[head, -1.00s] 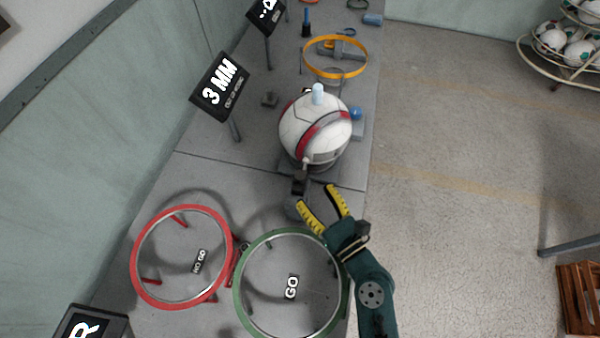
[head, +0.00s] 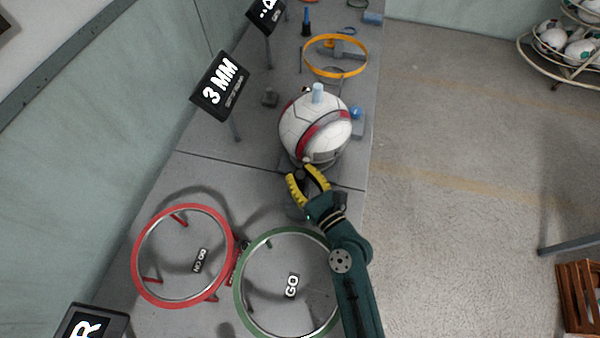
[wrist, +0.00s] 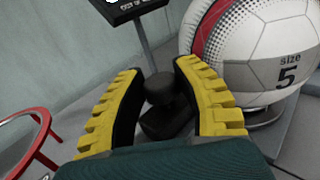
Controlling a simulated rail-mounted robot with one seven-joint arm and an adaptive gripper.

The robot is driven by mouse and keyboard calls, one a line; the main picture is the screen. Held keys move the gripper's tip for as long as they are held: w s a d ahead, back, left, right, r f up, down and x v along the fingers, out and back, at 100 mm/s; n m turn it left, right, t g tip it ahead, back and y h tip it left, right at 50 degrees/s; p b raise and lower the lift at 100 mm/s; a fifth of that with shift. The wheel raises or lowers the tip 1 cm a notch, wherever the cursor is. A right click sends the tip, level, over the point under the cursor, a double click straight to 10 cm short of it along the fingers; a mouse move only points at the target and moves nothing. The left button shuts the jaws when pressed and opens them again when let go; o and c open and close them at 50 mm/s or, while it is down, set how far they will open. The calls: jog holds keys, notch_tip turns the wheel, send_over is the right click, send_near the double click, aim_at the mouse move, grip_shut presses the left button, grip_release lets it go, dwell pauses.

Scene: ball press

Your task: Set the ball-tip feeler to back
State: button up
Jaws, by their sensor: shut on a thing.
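The ball-tip feeler is a small dark device in front of the ball. Its dark rounded knob (wrist: 160,88) shows between my fingers in the wrist view, with a dark lower part (wrist: 165,122) under it. In the head view its small pale tip (head: 307,160) appears close to the ball's lower front; I cannot tell whether they touch. The white, red and grey ball (head: 312,128) rests on a stand. My gripper (head: 301,174) is shut on the feeler's knob, and its yellow fingers also show in the wrist view (wrist: 157,74). The fingers and wrist hide most of the feeler's base.
A red NO GO ring (head: 137,245) and a green GO ring (head: 240,300) stand nearer on the bench. A 3 MM sign (head: 220,86) stands at left behind the ball. An orange ring (head: 306,62) stands farther back.

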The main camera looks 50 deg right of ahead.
jog(key=shift+s+a+p, duration=0.45)
jog(key=shift+a+p, duration=0.05)
jog(key=shift+a, duration=0.4)
jog(key=shift+s+a+p, duration=0.45)
jog(key=shift+a+p, duration=0.05)
jog(key=shift+a, duration=0.35)
grip_shut()
jog(key=shift+d, duration=0.15)
jog(key=o, duration=1.1)
grip_release()
jog(key=shift+a, duration=0.2)
jog(key=shift+d, duration=0.1)
jog(key=shift+s, duration=0.1)
jog(key=v, duration=1.2)
